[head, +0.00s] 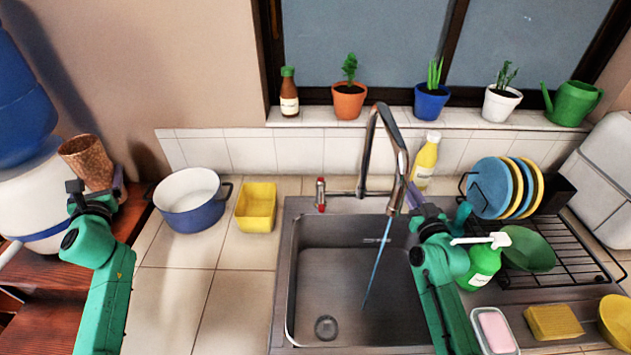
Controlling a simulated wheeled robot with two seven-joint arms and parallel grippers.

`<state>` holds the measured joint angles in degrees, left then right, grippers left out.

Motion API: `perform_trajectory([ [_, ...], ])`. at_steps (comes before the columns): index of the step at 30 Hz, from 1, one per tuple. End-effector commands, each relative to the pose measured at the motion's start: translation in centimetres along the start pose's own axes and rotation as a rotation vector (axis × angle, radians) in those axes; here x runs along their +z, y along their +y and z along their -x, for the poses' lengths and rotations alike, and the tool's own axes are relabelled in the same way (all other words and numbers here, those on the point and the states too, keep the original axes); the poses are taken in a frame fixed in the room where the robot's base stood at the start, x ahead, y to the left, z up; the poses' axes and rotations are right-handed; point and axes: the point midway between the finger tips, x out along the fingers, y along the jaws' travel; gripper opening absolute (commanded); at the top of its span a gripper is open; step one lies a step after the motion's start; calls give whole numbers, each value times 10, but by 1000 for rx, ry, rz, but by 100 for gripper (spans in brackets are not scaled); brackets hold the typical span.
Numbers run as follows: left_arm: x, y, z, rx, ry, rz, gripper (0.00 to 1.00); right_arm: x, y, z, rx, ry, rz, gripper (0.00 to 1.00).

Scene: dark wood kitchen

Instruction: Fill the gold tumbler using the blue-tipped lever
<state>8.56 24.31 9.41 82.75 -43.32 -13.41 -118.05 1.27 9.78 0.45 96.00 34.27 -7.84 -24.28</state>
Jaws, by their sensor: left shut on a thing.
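The gold tumbler (87,160), brown-gold and speckled, is at the left beside the white dispenser, tilted a little. My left gripper (97,188) is shut on the tumbler, well left of the sink. The chrome faucet (370,150) arches over the sink, and a thin blue stream of water (377,262) runs from its spout into the basin. A red-tipped lever (320,194) stands at the faucet's left. I cannot make out the blue-tipped lever; my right gripper (414,202) is at the faucet's right and covers that area. Its jaw opening is unclear.
The sink basin (335,275) is empty. A blue pot (192,205) and yellow container (256,207) stand between the tumbler and sink. A green soap bottle (481,267) and dish rack (560,265) crowd the right. Potted plants line the sill.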

Motion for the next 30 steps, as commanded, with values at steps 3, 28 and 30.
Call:
perform_trajectory([
  [3, 2, 0, 0, 0, -3, 0, 0, -1, 0, 0, 0, -1, -1, 0],
  [28, -9, 0, 0, 0, -2, 0, 0, 3, 0, 62, 1, -4, 0, 48],
  [30, -12, -1, 0, 0, -2, 0, 0, 4, 0, 76, 1, -5, 1, 48],
])
